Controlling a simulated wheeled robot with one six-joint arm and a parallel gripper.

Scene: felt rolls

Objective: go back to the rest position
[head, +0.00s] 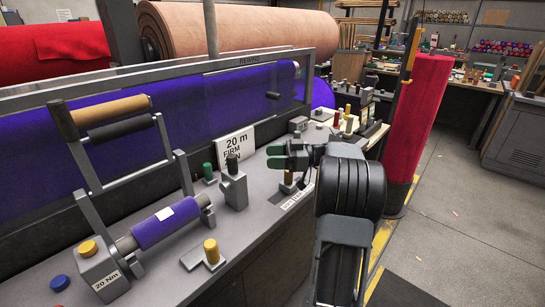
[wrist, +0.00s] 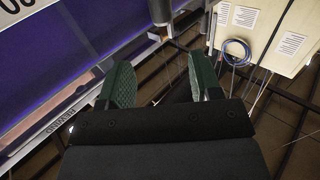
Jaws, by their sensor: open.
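My gripper (head: 279,156) reaches out over the grey bench in the head view, at the end of my dark arm. Its two green-padded fingers stand apart in the wrist view (wrist: 160,85), with nothing between them. In the head view it is close to the white "20 m FIRM" sign (head: 234,147) and a grey block with a dark knob (head: 233,188). I cannot tell the exact gap to these.
A small purple roll (head: 166,222) sits in a grey frame at the left of the bench (head: 240,245). A long purple felt sheet (head: 250,98) runs behind. A red roll (head: 416,120) stands upright at the right.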

